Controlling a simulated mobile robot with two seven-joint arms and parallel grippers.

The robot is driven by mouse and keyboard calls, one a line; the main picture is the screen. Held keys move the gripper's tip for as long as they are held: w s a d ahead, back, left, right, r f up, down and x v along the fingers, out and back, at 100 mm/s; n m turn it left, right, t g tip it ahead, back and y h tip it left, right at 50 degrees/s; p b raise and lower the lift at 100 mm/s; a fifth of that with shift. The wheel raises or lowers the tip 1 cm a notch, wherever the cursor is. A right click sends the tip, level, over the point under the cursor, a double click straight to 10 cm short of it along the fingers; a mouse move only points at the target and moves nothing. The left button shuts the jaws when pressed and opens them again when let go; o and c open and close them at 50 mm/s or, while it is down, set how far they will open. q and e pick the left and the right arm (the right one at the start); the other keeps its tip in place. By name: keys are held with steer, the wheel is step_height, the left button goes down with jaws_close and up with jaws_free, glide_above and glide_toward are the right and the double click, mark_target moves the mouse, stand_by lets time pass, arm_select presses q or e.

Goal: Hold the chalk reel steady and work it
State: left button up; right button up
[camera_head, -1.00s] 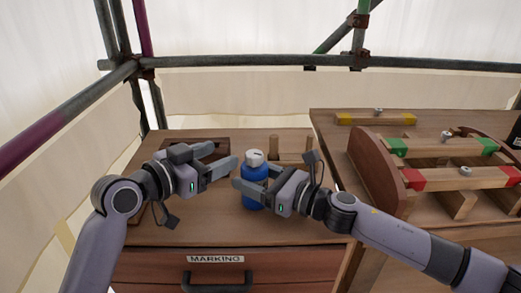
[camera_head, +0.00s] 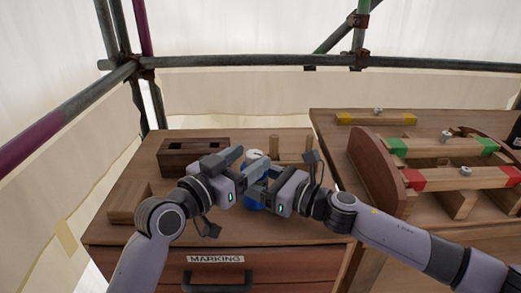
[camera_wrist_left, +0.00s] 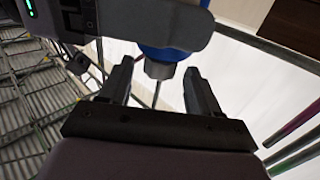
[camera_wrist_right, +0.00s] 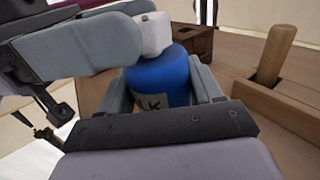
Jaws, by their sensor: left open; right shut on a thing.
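The chalk reel (camera_head: 253,204) is a blue bottle-shaped body with a white cap (camera_head: 254,155), upright on the wooden cabinet. My right gripper (camera_head: 263,186) is shut on its blue body. In the right wrist view the body (camera_wrist_right: 163,78) sits between both fingers, part of a dark-lettered label showing. My left gripper (camera_head: 246,162) is open at cap height, close on the left. In the left wrist view the reel's end (camera_wrist_left: 160,68) shows between the spread fingers, with a gap on each side. The two grippers hide much of the reel in the head view.
A dark slotted wooden box (camera_head: 193,152) and a small wood block (camera_head: 128,203) stand on the cabinet top (camera_head: 150,165). A peg rack (camera_head: 290,148) is behind the reel. Right is a bench with a wooden cradle (camera_head: 375,170) holding colour-ended bars. Scaffold tubes (camera_head: 250,61) run behind.

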mark_target(260, 151)
arm_select(q)
steer(key=shift+x, duration=2.3)
steer(key=c, duration=1)
steer(key=shift+d+m+g+h, duration=0.15)
steer(key=shift+m+g+h, duration=0.25)
steer(key=shift+h, duration=0.1)
